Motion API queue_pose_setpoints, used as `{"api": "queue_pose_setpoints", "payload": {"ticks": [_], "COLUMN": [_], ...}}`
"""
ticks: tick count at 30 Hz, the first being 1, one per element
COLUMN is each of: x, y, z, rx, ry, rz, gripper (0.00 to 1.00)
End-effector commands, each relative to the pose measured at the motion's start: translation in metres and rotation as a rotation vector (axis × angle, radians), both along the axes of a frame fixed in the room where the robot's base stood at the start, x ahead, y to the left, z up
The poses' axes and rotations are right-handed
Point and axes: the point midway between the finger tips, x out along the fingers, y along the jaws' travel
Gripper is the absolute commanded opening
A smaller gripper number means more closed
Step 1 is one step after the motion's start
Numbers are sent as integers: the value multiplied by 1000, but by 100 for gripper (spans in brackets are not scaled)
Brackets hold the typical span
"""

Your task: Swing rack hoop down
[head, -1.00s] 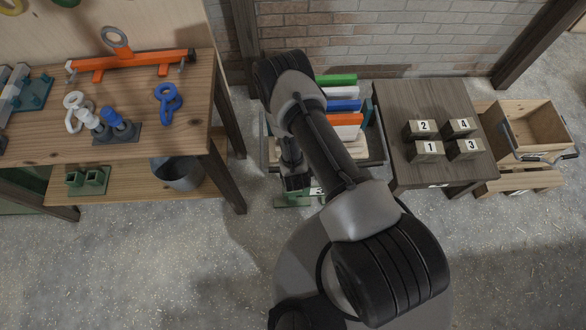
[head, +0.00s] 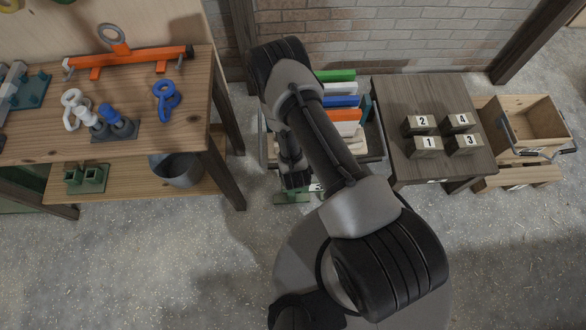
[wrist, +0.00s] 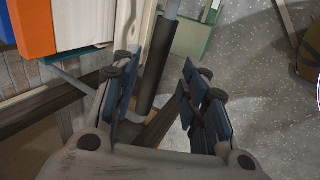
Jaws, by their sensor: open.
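The rack (head: 372,150) stands below the brick wall in the head view, holding upright green, white, blue and orange boards, partly hidden by my arm. In the wrist view a bar, seemingly the rack hoop (wrist: 155,75), has a dark sleeve and a grey upper end. It stands beside the boards and passes between my fingers, closer to the left one. My gripper (wrist: 160,85) is open around it, with a clear gap on the right side. I cannot tell whether the left finger touches it. In the head view my gripper (head: 296,180) is small and dark, low in front of the rack.
A green stand (head: 292,198) is on the floor under my gripper. A workbench (head: 150,145) with tools is at left, with a grey bucket (head: 178,170) on its shelf. A dark table (head: 400,95) with numbered blocks and a wooden crate (head: 535,125) are at right. The front floor is clear.

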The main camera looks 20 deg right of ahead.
Motion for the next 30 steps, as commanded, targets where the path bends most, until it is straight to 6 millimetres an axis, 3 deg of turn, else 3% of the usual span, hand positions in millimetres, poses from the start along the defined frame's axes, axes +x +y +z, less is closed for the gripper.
{"api": "queue_pose_setpoints", "payload": {"ticks": [6,12,25,28,30], "x": [-23,-37,-44,-44,-47], "y": [5,8,9,5,-8], "z": [44,72,82,81,78], "rx": [0,0,0,0,2], "ry": [1,2,3,11,38], "rz": [3,2,2,-22,-103], "gripper": [40,40,40,34,29]}}
